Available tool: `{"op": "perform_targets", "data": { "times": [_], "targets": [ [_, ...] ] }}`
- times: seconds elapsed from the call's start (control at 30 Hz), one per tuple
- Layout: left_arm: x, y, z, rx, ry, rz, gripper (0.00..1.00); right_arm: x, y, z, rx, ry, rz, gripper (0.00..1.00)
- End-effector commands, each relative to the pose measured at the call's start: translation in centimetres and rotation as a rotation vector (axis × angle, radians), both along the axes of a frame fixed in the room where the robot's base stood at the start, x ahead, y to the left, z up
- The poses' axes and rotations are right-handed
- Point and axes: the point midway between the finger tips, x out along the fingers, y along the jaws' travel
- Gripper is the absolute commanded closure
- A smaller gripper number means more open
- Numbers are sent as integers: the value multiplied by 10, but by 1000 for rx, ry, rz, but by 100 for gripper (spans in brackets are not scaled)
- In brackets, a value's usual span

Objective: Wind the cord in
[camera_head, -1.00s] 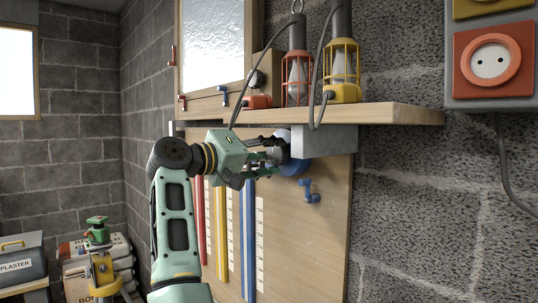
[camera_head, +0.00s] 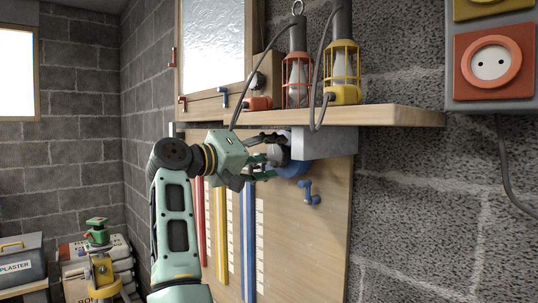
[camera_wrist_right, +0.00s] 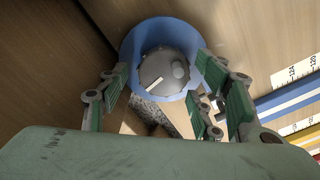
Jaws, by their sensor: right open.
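My right gripper (camera_head: 268,161) is at the wooden board below the shelf, its fingers spread. In the right wrist view it is open (camera_wrist_right: 165,92), with fingers on both sides of a blue round reel (camera_wrist_right: 131,48). A grey round hub (camera_wrist_right: 158,66) with a white line and a small raised knob sits in the middle of the reel. I cannot tell whether the fingers touch it. In the head view the blue reel (camera_head: 294,169) is partly hidden by the gripper. No cord is clearly identifiable. My left gripper is out of view.
A blue crank-shaped piece (camera_head: 312,193) is on the board (camera_head: 330,225). Red, yellow and blue strips (camera_head: 248,245) hang beside white scales. A shelf (camera_head: 400,115) with caged lamps and a grey block (camera_head: 325,143) are close above the gripper.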

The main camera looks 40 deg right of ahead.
Motion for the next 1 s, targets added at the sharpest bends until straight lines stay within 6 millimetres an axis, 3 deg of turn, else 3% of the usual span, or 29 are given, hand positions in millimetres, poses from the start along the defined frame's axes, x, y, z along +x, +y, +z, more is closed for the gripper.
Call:
{"op": "perform_targets", "data": {
  "times": [0.23,0.7,1.0],
  "targets": [
    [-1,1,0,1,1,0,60,0,15,-1,1,2,2,41],
    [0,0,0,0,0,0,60,-8,105,0,-2,0,0,41],
    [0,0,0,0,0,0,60,-9,120,-1,1,0,-1,41]
  ]
}}
